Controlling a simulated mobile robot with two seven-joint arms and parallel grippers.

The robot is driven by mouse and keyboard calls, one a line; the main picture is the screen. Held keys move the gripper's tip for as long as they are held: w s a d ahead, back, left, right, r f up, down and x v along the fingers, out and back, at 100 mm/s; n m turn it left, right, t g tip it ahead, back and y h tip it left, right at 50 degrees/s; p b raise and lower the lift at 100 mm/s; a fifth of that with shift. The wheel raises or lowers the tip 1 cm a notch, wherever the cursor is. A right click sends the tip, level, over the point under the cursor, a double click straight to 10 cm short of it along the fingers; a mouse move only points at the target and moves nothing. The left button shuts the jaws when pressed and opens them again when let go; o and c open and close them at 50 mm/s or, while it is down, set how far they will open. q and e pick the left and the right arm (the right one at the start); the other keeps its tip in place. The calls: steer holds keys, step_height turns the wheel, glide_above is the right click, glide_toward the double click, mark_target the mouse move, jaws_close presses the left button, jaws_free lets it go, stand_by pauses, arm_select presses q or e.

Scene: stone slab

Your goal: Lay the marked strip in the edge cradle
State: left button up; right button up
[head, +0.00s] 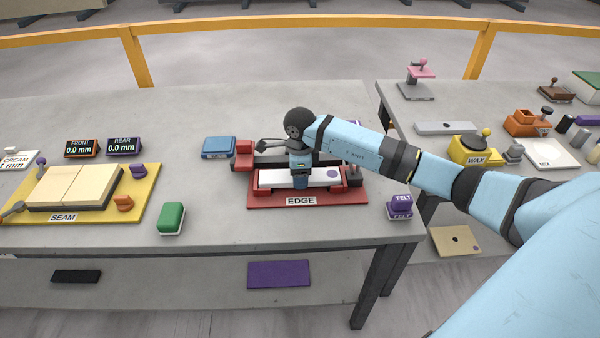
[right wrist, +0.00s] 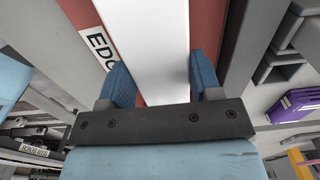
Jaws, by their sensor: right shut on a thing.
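The marked strip (head: 318,176) is long and white, with a purple dot near its right end. It lies level along the edge cradle (head: 340,199), a red base labelled EDGE with red blocks at the front. I cannot tell whether the strip rests fully on the cradle or hangs just above it. My right gripper (head: 300,183) points down and is shut across the middle of the strip. In the right wrist view the strip (right wrist: 150,35) runs between the blue fingers (right wrist: 163,82), over the red base. My left gripper is not in view.
A blue block (head: 218,147) stands behind left of the cradle, a green block (head: 171,218) at front left and a purple FELT block (head: 400,207) at right. The yellow SEAM fixture (head: 140,205) is further left. A second table (head: 430,115) with tools stands right.

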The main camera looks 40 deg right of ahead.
steer(key=o, duration=1.2)
steer(key=shift+f, duration=0.1)
step_height(320, 180, up, 12)
steer(key=shift+b, duration=0.35)
